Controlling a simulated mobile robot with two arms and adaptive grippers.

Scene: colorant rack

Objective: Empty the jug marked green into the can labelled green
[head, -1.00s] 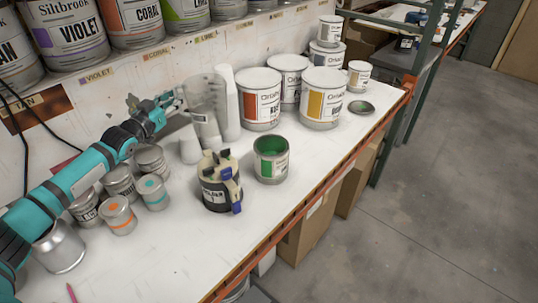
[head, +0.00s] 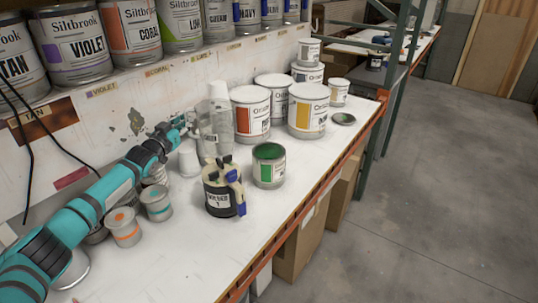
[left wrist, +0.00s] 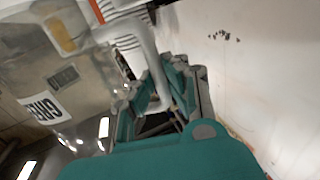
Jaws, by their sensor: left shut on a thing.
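The clear jug (head: 214,136) is upright behind the green can in the head view. My left gripper (head: 188,124) is shut on the jug's handle side; the exact grip is partly hidden. It also shows in the left wrist view (left wrist: 155,105). The open can with a green label (head: 268,166) stands on the bench to the jug's right and nearer, with green inside its rim. The jug is apart from the can. My right gripper is not in view.
A dark pot with blue-handled tools (head: 222,190) stands in front of the jug, left of the green can. A lid (head: 343,118) lies farther right.

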